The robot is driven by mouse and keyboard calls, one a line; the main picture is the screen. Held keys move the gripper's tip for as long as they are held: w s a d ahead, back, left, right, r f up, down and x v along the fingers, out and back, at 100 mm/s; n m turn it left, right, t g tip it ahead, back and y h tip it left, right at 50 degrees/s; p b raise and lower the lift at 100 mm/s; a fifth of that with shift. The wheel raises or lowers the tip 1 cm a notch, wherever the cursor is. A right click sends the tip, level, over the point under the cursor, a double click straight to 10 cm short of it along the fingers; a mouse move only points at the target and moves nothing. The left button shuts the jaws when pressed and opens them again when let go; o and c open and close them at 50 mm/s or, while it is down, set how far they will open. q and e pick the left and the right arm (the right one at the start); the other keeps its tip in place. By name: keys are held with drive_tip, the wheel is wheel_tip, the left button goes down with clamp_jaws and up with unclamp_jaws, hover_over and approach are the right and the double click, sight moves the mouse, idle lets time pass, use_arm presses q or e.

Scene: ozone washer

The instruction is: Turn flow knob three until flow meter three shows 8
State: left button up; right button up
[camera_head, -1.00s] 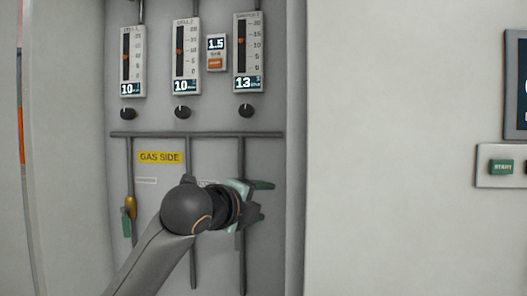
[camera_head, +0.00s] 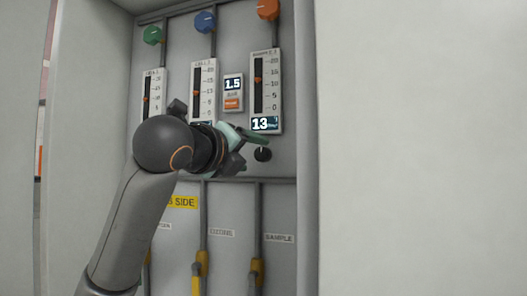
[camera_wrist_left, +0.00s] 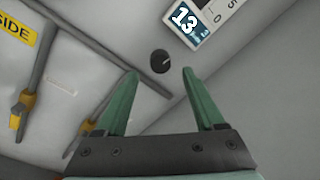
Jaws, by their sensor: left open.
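Flow meter three (camera_head: 266,90) is the rightmost tall white meter in the head view. Its display reads 13, which also shows in the left wrist view (camera_wrist_left: 188,22). Flow knob three (camera_head: 263,154) is the small black knob just below it. The knob shows in the left wrist view (camera_wrist_left: 161,61), beyond and between the green fingertips. My left gripper (camera_head: 254,141) is open and close to the knob, up and to its left in the head view. In the wrist view (camera_wrist_left: 160,72) the fingers straddle the knob's line without visible contact. My right gripper is out of view.
Two other meters (camera_head: 203,88) stand to the left, their lower parts behind my arm. Green, blue and orange knobs (camera_head: 268,9) are above. Pipes with yellow-handled valves (camera_head: 257,268) run below. A plain wall (camera_head: 415,150) lies to the right.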

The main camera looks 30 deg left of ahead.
sight(261, 155)
use_arm(q)
drive_tip(key=w, duration=0.2)
drive_tip(key=w+p, duration=0.1)
drive_tip(key=w, duration=0.1)
drive_tip(key=w+a, duration=0.1)
drive_tip(key=w, duration=0.1)
drive_tip(key=shift+w, duration=0.3)
clamp_jaws()
